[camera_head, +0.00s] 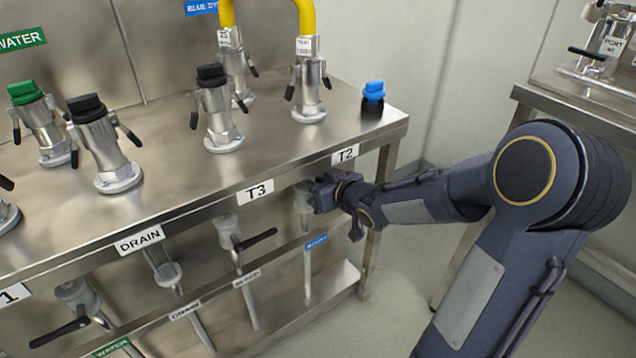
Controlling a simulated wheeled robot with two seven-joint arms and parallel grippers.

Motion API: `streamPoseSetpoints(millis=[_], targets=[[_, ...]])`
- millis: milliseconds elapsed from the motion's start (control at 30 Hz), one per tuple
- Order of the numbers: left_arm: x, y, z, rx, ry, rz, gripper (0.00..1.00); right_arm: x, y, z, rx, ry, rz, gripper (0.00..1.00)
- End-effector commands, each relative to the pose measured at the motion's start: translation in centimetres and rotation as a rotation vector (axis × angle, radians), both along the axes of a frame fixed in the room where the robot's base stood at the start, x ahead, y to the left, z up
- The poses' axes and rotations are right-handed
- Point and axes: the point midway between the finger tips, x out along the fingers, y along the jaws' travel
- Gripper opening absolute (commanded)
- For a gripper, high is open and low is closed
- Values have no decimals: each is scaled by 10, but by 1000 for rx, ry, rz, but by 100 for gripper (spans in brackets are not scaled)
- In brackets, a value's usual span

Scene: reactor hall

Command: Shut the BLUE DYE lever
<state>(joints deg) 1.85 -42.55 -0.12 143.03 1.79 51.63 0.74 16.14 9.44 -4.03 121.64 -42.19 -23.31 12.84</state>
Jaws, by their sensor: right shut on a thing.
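A steel bench has a row of valves under its front edge. The valve under the T2 plate (345,155) has a grey body (302,200), and a blue tag (316,242) marks the pipe below it; the tag's lettering is too small to read surely. My right gripper (325,194) reaches in from the right at this valve and is shut on its lever. The gripper hides the lever, so its angle cannot be told. My left gripper is out of view.
Left of it, the T3 valve's black lever (255,238) sticks out sideways. Another black lever (58,333) is at lower left. Capped couplings, a blue cap (373,97) and yellow hoses (305,17) are on the bench top (285,135). Floor is clear at right.

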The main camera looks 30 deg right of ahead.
Motion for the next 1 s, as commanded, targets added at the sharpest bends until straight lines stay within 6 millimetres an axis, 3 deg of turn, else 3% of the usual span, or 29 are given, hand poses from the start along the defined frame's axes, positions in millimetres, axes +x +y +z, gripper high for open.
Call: streamPoseSetpoints(millis=[267,600,1000], targets=[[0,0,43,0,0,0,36,0,-11,6,117,17,-4,0],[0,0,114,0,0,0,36,1,-35,0,416,40,-6,0],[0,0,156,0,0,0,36,3,-60,-24,792,65,-4,0]])
